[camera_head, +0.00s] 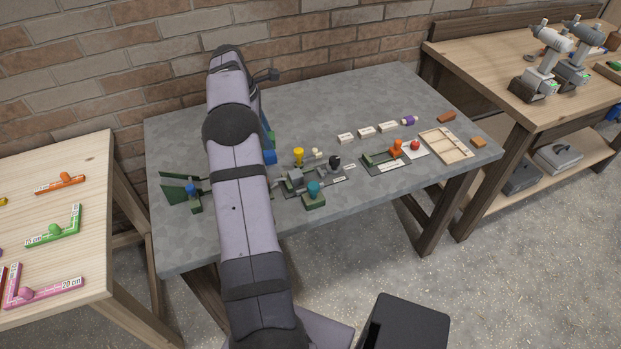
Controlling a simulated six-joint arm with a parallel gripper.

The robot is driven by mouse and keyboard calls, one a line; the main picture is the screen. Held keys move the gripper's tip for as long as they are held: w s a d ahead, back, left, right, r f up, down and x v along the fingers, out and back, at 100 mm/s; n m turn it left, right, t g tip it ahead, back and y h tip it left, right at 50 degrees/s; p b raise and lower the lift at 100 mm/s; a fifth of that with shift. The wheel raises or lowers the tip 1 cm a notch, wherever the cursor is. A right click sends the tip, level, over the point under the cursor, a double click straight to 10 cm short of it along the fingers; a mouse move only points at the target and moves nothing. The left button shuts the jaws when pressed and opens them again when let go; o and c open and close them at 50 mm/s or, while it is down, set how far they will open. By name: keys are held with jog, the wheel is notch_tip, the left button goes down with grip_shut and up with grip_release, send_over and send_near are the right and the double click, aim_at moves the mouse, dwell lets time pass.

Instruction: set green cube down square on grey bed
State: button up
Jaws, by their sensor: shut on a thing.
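My arm runs up the middle of the view and bends over at the top; it hides the table behind it. My gripper cannot be made out; the arm covers the place where its end comes down. I cannot pick out the green cube for certain. A green and blue piece (269,157) shows just past the arm's right edge, partly covered. A small grey block, possibly the grey bed (294,177), sits on a dark plate right of the arm. Whether anything rests on it is too small to tell.
The grey table (360,95) also bears a yellow piece (298,155), a teal-topped green block (314,195), an orange piece (395,149), white labelled blocks (366,132) and a wooden tray (446,148). Dark green pieces (180,190) stand left of the arm. The table's back is clear.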

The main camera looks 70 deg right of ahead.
jog(key=s+d+f+n, duration=0.1)
jog(key=s+d+n, duration=0.1)
jog(key=s, duration=1)
jog(key=shift+s+d+f+n, duration=0.2)
jog(key=shift+d+n, duration=0.15)
jog(key=shift+n, duration=0.25)
jog(key=p, duration=0.2)
send_over(314, 178)
jog(key=w, duration=0.1)
jog(key=shift+a+f, duration=0.2)
jog(key=shift+f, duration=2.3)
jog(key=shift+a+f, duration=0.15)
jog(key=shift+f, duration=2.35)
jog(key=shift+f, duration=0.1)
jog(key=o, duration=0.8)
jog(key=b+v, duration=0.2)
jog(key=v, duration=1)
jog(key=shift+d, duration=0.1)
